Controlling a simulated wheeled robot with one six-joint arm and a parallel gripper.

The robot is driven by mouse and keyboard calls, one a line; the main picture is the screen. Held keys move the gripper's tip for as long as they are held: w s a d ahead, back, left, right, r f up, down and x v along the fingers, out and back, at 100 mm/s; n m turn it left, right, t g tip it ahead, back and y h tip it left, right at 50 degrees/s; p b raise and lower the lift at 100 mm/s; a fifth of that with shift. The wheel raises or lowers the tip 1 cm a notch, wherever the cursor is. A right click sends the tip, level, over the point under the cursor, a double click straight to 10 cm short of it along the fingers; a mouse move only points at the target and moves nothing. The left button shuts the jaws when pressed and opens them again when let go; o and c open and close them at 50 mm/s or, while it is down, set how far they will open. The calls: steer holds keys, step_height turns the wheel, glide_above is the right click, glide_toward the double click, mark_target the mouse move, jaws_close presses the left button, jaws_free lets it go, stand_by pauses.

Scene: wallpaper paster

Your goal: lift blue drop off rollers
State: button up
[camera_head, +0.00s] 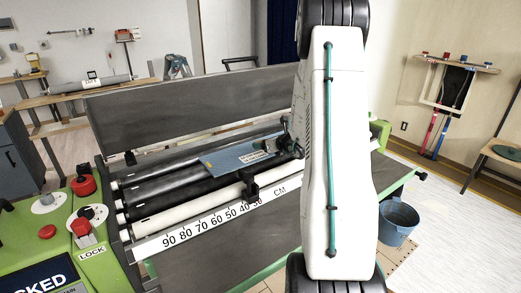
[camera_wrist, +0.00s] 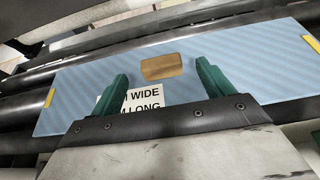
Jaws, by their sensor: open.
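The blue drop (camera_head: 238,155) is a flat pale-blue striped sheet lying on the dark rollers (camera_head: 160,178) of the paster. In the wrist view the blue drop (camera_wrist: 230,60) spans most of the picture, with yellow strips at its ends, a brown block (camera_wrist: 161,67) at its middle and a white label (camera_wrist: 143,98). My gripper (camera_wrist: 162,85) has two green fingers, spread apart over the sheet on either side of the brown block, with nothing between them that I can see held. In the head view my gripper (camera_head: 287,143) is at the sheet's right end, largely hidden by my arm.
A tilted grey board (camera_head: 190,105) stands behind the rollers. A white centimetre scale (camera_head: 210,225) runs along the front. Green end housings with red knobs (camera_head: 84,186) are at the left. A blue bucket (camera_head: 398,222) stands on the floor at right.

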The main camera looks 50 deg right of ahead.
steer(key=x, duration=0.5)
steer(key=shift+w, duration=0.15)
steer(key=c, duration=1.1)
steer(key=shift+c, duration=0.2)
